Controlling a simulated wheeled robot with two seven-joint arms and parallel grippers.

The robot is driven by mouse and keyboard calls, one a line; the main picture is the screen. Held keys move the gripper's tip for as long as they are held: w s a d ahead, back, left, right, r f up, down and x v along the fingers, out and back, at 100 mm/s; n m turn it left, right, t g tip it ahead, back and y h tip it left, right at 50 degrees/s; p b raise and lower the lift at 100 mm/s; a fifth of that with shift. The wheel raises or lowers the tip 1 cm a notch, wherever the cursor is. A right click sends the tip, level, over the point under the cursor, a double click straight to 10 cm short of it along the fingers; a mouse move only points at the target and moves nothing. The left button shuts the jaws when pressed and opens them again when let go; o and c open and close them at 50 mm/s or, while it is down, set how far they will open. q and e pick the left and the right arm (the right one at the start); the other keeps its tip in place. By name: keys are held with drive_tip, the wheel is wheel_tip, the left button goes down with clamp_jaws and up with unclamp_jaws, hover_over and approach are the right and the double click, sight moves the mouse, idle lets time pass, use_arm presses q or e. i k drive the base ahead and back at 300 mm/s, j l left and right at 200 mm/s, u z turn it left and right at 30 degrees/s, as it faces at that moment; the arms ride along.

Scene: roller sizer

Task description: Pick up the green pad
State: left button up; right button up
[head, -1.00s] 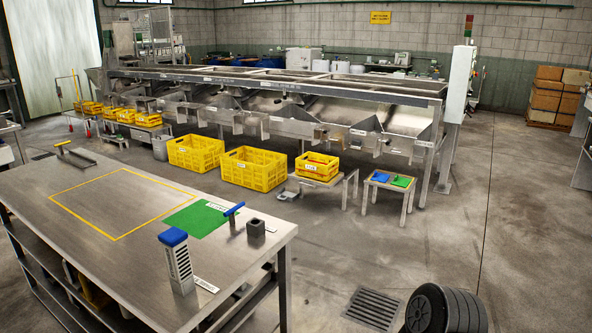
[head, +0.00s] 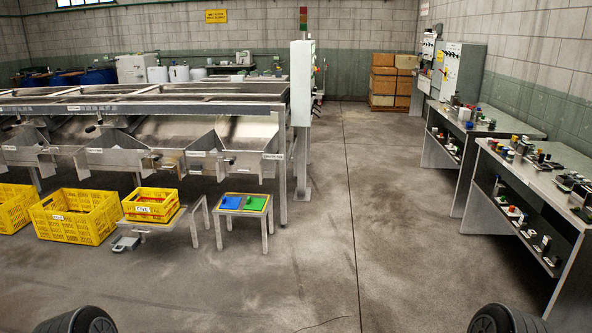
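The green pad (head: 255,203) lies flat on the right half of a small stool-like table (head: 243,213), in front of the right end of the long metal sizer. A blue pad (head: 231,202) lies on the same small table, just left of the green one. Neither of my grippers shows in the head view. Two dark rounded parts at the bottom edge seem to be mine. The small table stands some way ahead, left of the middle of the view.
A yellow crate (head: 152,205) sits on a low stand left of the small table, with larger yellow crates (head: 78,216) further left. The sizer (head: 180,128) stands behind. Workbenches (head: 538,175) line the right side. The concrete floor (head: 300,270) ahead is clear.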

sight(257, 205)
drive_tip(key=i+l, duration=0.1)
drive_tip(key=i, duration=2.45)
drive_tip(key=i+l, duration=0.15)
drive_tip(key=i, duration=2.4)
drive_tip(key=i+l+u, duration=0.15)
drive_tip(key=i, duration=0.3)
drive_tip(key=i+u, duration=0.15)
drive_tip(key=i, duration=0.25)
